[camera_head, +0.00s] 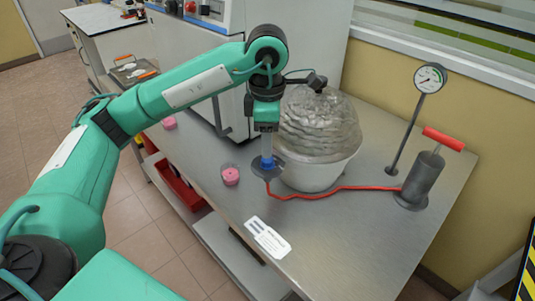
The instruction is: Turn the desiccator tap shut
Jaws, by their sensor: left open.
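The desiccator (314,170) stands on the metal bench, with a white bowl below and a clear ridged dome on top. A small blue part that looks like its tap (268,163) shows at the bowl's left side, close to a dark round piece. My left gripper (267,155) points straight down over this blue part, its fingertips at or just above it. It is open, but I cannot tell whether the fingers touch the tap. The tap's turn position is mostly hidden by the gripper. My right gripper is out of view.
A red hose (335,188) runs from near the tap to a grey hand pump (420,182) with a red handle. A pressure gauge (429,78) stands behind it. A pink-filled jar (231,175) and a white label card (267,237) lie nearby. The bench's front right is clear.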

